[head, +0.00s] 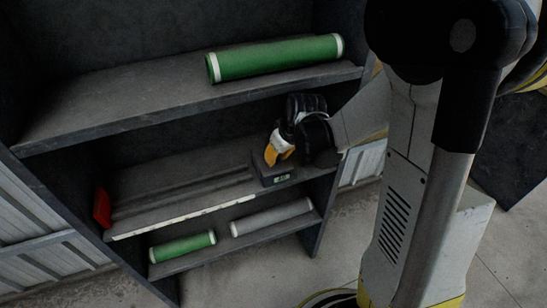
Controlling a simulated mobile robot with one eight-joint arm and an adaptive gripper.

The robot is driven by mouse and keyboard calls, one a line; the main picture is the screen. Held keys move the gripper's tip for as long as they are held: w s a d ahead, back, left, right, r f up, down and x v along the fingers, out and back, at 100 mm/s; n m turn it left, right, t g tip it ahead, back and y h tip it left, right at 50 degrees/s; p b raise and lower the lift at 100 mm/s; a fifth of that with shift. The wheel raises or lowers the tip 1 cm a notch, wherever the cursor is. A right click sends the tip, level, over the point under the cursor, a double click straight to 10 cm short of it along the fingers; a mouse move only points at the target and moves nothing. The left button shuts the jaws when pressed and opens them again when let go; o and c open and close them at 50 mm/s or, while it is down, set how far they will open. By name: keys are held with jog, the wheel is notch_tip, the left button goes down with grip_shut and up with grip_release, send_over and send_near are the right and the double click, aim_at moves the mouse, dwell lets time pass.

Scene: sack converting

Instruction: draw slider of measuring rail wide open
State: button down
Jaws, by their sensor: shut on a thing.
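The measuring rail (185,194) lies along the middle shelf in the head view, with dark bars and a pale scale strip at the front. A red end piece (102,207) stands at its left end. The slider (278,179), a dark block with a small greenish display, is at the right part of the rail, far from the red piece. My gripper (277,155), with orange fingertips, reaches in from the right and is shut on the slider's top. The fingers hide part of the slider, so the exact contact is not clear.
A large green roll (275,59) lies on the upper shelf (110,98), above my gripper. A smaller green roll (183,247) and a grey roll (272,216) lie on the lower shelf. The shelf's right side panel is close to my gripper.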

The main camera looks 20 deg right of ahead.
jog(key=shift+d, duration=0.15)
jog(key=c, duration=1.2)
grip_release()
jog(key=shift+d, duration=0.15)
jog(key=shift+o, duration=0.2)
jog(key=a+v, duration=0.1)
jog(key=v, duration=1.1)
jog(key=shift+d, duration=0.45)
jog(key=s+a+r+m+t, duration=0.1)
jog(key=s+a+r, duration=0.1)
jog(key=s, duration=0.4)
jog(key=s+a+r+m+t+h, duration=0.1)
jog(key=s+a+r, duration=0.1)
jog(key=s+a, duration=0.3)
jog(key=shift+s+m+t, duration=0.3)
jog(key=shift+s+t, duration=0.1)
jog(key=shift+s, duration=0.4)
